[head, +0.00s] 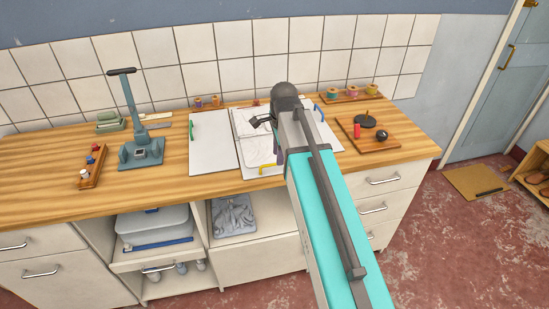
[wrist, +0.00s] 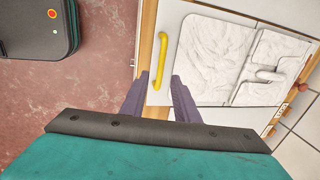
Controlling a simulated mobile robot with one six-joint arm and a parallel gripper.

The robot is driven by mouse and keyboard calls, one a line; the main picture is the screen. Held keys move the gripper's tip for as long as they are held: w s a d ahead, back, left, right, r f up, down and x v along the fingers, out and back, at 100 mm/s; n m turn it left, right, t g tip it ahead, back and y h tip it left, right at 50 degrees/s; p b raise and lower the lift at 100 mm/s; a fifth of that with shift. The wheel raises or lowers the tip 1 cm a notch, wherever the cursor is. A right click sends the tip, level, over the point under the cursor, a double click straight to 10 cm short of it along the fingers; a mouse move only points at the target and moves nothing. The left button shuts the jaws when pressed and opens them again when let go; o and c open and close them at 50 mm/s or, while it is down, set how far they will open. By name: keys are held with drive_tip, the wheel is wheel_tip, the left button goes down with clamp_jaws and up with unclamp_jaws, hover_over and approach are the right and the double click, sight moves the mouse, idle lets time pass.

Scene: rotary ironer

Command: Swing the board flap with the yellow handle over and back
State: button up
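The yellow handle (wrist: 162,52) is a bar at the near edge of a white board flap (wrist: 170,15). In the head view the yellow handle (head: 271,169) is near the counter's front edge, beside my arm. The flap lies flat, and a white wrinkled cloth (wrist: 210,60) lies on the board. My gripper (wrist: 157,84) is open. Its two fingers straddle the near end of the yellow handle in the wrist view; I cannot tell whether they touch it or are above it. My arm hides part of the board in the head view.
A green handle (head: 191,130) is on the left panel (head: 212,145) and a blue handle (head: 319,112) on the right. A blue-grey press stand (head: 140,150) stands to the left. A wooden tray (head: 390,143) with small items lies to the right.

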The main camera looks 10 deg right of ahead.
drive_tip(key=shift+w+f+p, duration=0.15)
drive_tip(key=shift+f, duration=0.55)
drive_tip(key=shift+w+f+p, duration=0.15)
drive_tip(key=shift+f, duration=0.55)
clamp_jaws()
